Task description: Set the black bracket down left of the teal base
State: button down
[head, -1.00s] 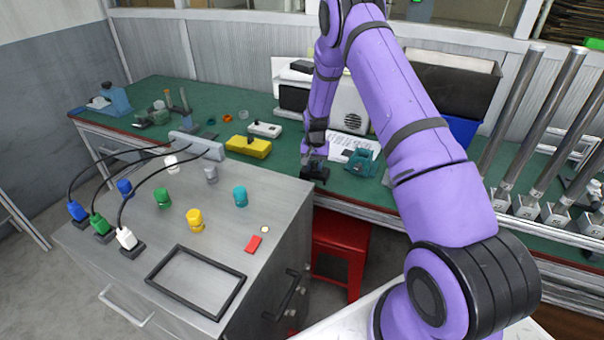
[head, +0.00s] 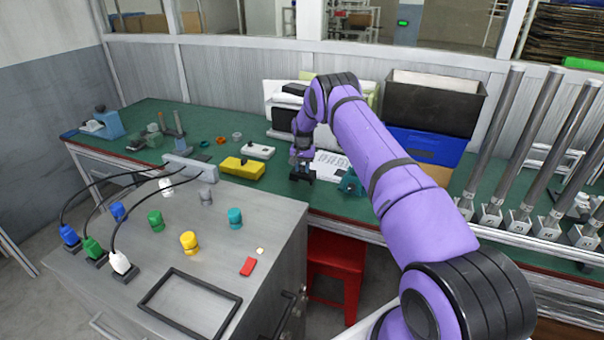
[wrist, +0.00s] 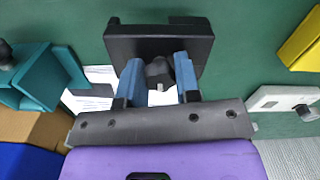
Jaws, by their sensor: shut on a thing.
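The black bracket (head: 301,174) is over the green workbench, left of the teal base (head: 350,183) in the head view, with a gap between them. My gripper (head: 301,163) is shut on the bracket from above. In the wrist view my gripper's blue fingers (wrist: 158,64) close on the bracket's dark knob, and the bracket's flat body (wrist: 150,46) extends beyond them. The teal base (wrist: 38,78) is at the left there, as this view is turned around. I cannot tell whether the bracket touches the bench. My arm hides part of the teal base in the head view.
A yellow block (head: 242,168) and a white switch box (head: 258,151) stand left of the bracket. White printed paper (head: 331,165) lies behind it. Black and blue bins (head: 425,144) stand at the back right. Bare green bench (head: 280,190) shows in front and to the left.

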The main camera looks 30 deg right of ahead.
aim_at(302, 172)
jog(key=shift+w+d, duration=0.25)
jog(key=shift+w, duration=0.25)
jog(key=shift+f, duration=1.75)
jog(key=shift+f, duration=0.15)
jog(key=c, duration=0.8)
grip_release()
